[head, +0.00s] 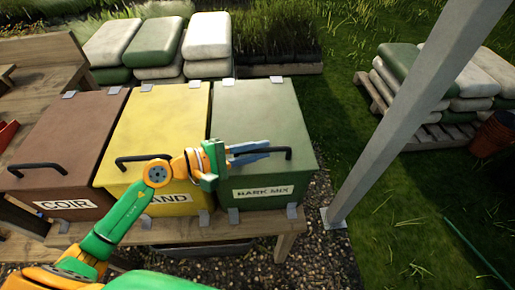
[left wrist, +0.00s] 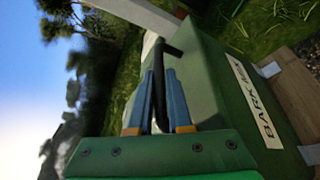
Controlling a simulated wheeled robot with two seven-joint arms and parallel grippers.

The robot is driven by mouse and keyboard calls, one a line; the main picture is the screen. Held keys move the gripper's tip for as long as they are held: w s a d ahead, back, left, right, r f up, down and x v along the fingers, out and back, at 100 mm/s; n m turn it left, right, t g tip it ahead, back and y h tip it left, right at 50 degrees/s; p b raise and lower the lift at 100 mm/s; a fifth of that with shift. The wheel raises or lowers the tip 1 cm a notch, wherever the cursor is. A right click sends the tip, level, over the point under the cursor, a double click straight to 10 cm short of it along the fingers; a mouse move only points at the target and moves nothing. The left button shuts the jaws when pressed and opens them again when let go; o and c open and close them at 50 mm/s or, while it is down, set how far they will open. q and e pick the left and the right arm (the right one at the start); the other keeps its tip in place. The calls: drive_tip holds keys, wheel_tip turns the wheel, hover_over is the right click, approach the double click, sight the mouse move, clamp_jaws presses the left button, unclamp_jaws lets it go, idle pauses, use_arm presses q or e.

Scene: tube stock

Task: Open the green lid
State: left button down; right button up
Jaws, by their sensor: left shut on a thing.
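The green lid (head: 258,115) lies closed on the green bin labelled "BARK MIX" (head: 262,193), the rightmost of three bins. A black bar handle (head: 288,153) runs along its front edge. My left gripper (head: 258,148) reaches in from the left across the yellow bin. Its blue fingers are shut on the handle, which also shows between them in the left wrist view (left wrist: 162,60). Part of the handle is hidden by the fingers. My right gripper is not in view.
The yellow lid (head: 155,120) and the brown lid (head: 75,130) are closed beside it. A grey post (head: 400,120) stands to the right. Stacked sacks (head: 207,38) are behind the bins. Gravel and grass lie in front and right.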

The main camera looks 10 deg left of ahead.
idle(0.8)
use_arm(q)
drive_tip(key=w+a+r+n+g+p, duration=0.1)
drive_tip(key=w+r+p, duration=0.3)
drive_tip(key=r, duration=0.5)
drive_tip(key=w+a+r+n+g+p, duration=0.1)
drive_tip(key=w+r+n+p, duration=0.2)
drive_tip(key=r, duration=0.7)
drive_tip(key=shift+w+a+g+p, duration=0.35)
drive_tip(key=shift+w+p, duration=0.35)
drive_tip(key=shift+p, duration=0.45)
drive_tip(key=c, duration=0.8)
unclamp_jaws()
drive_tip(key=shift+w+f, duration=0.1)
drive_tip(key=shift+c, duration=0.2)
drive_tip(key=shift+a, duration=0.1)
drive_tip(key=b+v, duration=0.3)
drive_tip(key=v, duration=0.4)
